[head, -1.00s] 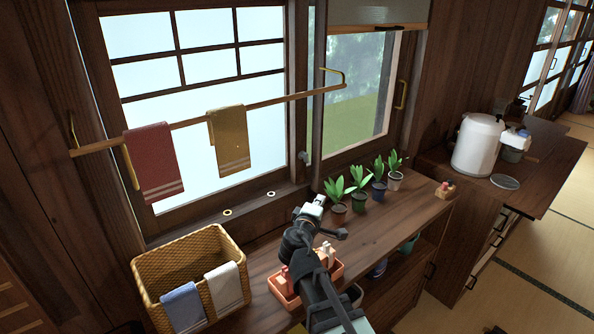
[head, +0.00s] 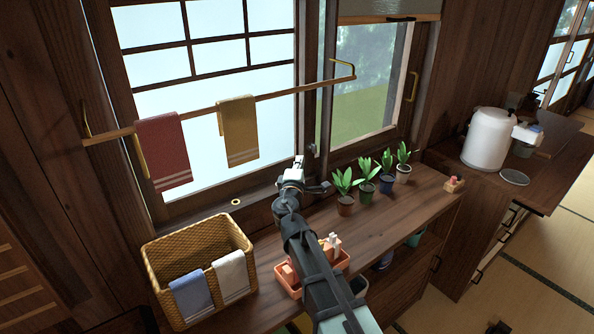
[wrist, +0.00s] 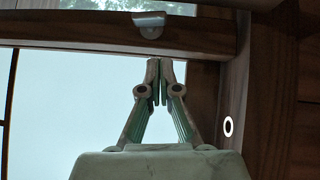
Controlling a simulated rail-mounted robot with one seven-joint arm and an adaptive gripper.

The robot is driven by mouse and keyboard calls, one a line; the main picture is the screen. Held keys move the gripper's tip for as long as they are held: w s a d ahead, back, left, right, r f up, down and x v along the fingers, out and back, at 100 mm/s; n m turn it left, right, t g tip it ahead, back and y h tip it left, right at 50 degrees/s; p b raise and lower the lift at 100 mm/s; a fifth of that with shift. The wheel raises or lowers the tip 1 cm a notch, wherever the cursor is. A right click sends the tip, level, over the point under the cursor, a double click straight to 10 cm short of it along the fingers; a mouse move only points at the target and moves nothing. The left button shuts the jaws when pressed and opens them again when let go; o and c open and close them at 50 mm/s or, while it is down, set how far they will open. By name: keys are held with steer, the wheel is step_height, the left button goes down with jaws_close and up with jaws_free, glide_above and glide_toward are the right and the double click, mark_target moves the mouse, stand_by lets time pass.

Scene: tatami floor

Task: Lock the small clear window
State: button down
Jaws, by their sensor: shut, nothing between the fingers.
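The clear window (head: 362,90) is the right pane, with greenery behind its glass. A frosted window with a dark lattice (head: 140,80) stands to its left. My gripper (head: 299,160) is in front of the upright frame between the two, just above the sill. Its fingers are shut and empty. In the wrist view the fingertips (wrist: 159,64) meet just below a dark wooden bar, and a small pale metal piece (wrist: 149,20) on that bar lies just beyond them, apparently apart. I cannot tell whether this piece is a lock or how it is set.
A towel rail (head: 280,94) with a red towel (head: 162,155) and a yellow towel (head: 238,130) crosses the windows. Potted plants (head: 345,205) stand right of my arm. A wicker basket (head: 160,270) and an orange tray (head: 341,266) stand on the counter (head: 410,210).

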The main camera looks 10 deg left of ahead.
mark_target(314, 149)
steer(key=shift+w+d+r+p, duration=0.15)
steer(key=shift+w+d+p, duration=0.1)
steer(key=shift+w+d, duration=0.5)
steer(key=shift+w+d+r+p, duration=0.1)
steer(key=shift+w+d+p, duration=0.15)
steer(key=shift+w+d, duration=0.45)
steer(key=shift+s+a+f+b, duration=0.15)
steer(key=shift+f+b, duration=0.1)
steer(key=shift+b, duration=0.75)
